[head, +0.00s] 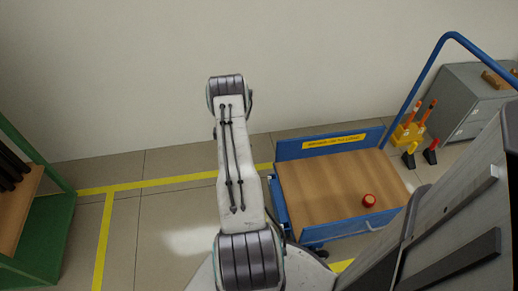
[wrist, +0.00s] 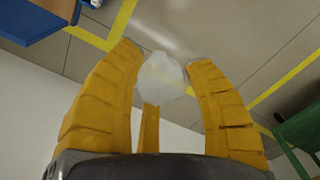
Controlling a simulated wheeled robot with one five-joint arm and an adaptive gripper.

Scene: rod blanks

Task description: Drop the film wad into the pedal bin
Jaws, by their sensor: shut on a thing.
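The film wad (wrist: 162,79) is a pale, translucent crumpled lump in the wrist view. My gripper (wrist: 165,75) has yellow fingers closed on its two sides, near the fingertips. It holds the wad above the tiled floor, clear of the trolley and the green rack. In the head view my arm reaches away from my body, and the gripper and wad are hidden from sight there. I see no pedal bin in either view.
A blue trolley (head: 292,150) with a wooden deck carries a red round object (head: 369,200). A grey cabinet (head: 462,95) and a yellow tool holder (head: 408,134) stand at the right. A green rack (head: 48,232) stands at the left. Yellow-lined floor (head: 165,215) between is clear.

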